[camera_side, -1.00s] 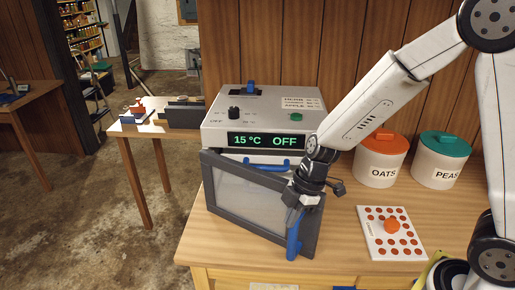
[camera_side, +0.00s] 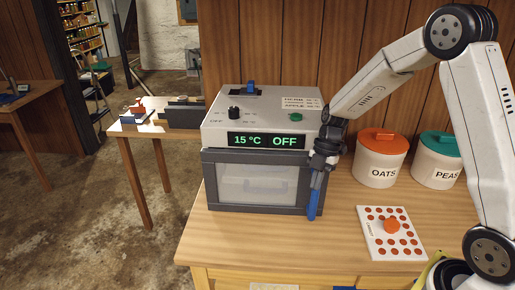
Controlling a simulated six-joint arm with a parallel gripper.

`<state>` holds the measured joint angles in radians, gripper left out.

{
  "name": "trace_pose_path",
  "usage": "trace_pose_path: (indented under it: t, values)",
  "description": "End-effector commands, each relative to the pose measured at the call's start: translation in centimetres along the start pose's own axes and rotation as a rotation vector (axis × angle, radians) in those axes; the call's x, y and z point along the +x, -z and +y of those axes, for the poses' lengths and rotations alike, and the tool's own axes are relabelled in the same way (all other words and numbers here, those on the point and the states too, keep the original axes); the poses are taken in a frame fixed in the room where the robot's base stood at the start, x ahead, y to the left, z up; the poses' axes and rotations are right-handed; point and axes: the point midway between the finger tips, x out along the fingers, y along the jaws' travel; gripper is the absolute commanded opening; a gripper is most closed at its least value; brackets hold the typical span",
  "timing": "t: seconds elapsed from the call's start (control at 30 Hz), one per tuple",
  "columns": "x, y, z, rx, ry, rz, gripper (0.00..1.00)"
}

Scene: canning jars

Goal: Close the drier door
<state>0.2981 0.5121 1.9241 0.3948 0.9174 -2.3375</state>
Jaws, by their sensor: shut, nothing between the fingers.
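The drier (camera_side: 262,121) is a white box on the wooden table, with a display reading 15 °C OFF. Its door (camera_side: 255,184) has a dark grey frame and a translucent pane, and it lies flat against the drier's front, looking closed. A blue shape shows faintly through the pane. The blue handle (camera_side: 313,204) stands at the door's right edge. My gripper (camera_side: 318,172) is at that right edge, just above and against or very near the handle. Its fingers are small here and partly hidden, and they look shut with nothing held.
An OATS canister (camera_side: 380,165) with an orange lid and a PEAS canister (camera_side: 436,166) with a teal lid stand to the right. A white board with red dots (camera_side: 375,240) lies at front right. The table in front of the drier is clear.

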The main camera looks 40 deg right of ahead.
Motion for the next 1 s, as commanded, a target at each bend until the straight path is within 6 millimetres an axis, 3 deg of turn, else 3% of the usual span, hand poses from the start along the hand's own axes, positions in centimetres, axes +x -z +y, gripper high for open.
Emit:
trace_pose_path:
  t: [0.37,0.7,1.0]
  values:
    - [0.1,0.7,-0.3,0.001,-0.001,-0.001,0.00]
    - [0.4,4.0,-1.6,-0.002,-0.002,-0.001,0.00]
    - [-4.5,3.8,-0.8,0.000,-0.005,-0.003,0.00]
